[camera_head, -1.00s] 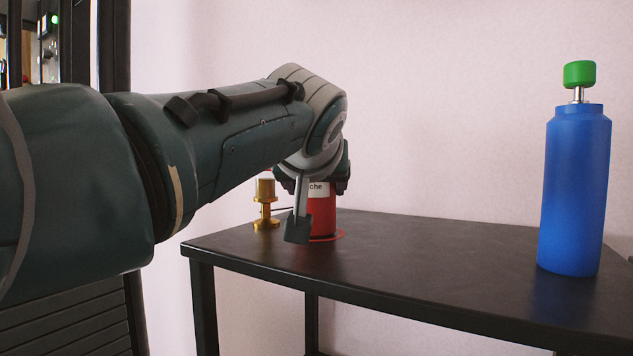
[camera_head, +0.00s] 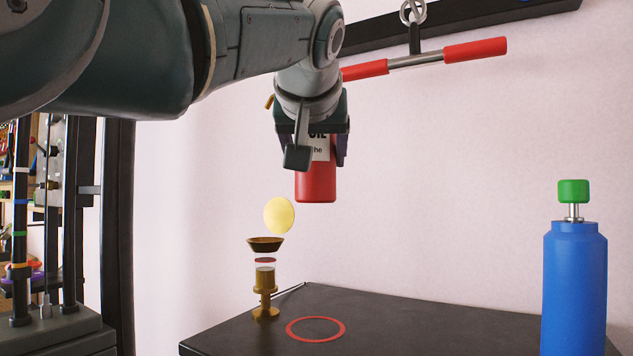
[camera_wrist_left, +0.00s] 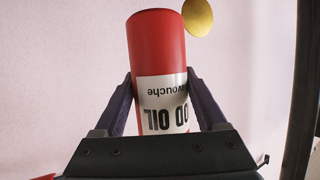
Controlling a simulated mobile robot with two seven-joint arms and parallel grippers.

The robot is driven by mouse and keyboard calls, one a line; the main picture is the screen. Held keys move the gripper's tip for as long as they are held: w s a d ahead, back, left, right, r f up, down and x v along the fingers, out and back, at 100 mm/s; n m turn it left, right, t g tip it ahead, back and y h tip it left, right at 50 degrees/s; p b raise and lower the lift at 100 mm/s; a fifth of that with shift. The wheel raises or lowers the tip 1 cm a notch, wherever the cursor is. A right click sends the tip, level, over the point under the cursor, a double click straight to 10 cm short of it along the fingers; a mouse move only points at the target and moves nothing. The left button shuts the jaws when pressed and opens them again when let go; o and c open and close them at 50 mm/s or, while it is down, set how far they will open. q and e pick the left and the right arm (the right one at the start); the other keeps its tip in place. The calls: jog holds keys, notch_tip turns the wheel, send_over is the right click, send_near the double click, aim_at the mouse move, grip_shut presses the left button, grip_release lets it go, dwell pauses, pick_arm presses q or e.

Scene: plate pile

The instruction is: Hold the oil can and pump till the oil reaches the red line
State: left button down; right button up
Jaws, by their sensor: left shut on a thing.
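My left gripper (camera_head: 316,160) is shut on a red oil can (camera_head: 316,187) with a white label, held in the air above the table. The left wrist view shows the can (camera_wrist_left: 157,50) between both fingers (camera_wrist_left: 160,97), its label upside down. Below and to the left of the can in the head view stands a brass holder (camera_head: 265,303) with a clear part on top. A red line (camera_head: 265,260) circles this part, under a brown funnel (camera_head: 265,243). A yellow disc (camera_head: 279,215) shows just above the funnel. My right gripper is not in view.
A red ring (camera_head: 316,338) marks the dark table (camera_head: 420,338), bare inside. A blue bottle (camera_head: 575,285) with a green cap (camera_head: 573,190) stands at the right. A bar with red grips (camera_head: 475,49) hangs above, behind the gripper. A rack with machinery stands at the left.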

pick_arm(q)
notch_tip(320, 180, up, 2)
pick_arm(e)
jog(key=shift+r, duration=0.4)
pick_arm(q)
notch_tip(320, 180, down, 17)
jog(key=b, duration=0.8)
jog(key=shift+f, duration=0.2)
jog(key=shift+f+b, duration=1.15)
jog(key=shift+b, duration=0.1)
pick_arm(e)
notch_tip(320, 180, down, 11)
pick_arm(q)
jog(key=shift+f, duration=0.25)
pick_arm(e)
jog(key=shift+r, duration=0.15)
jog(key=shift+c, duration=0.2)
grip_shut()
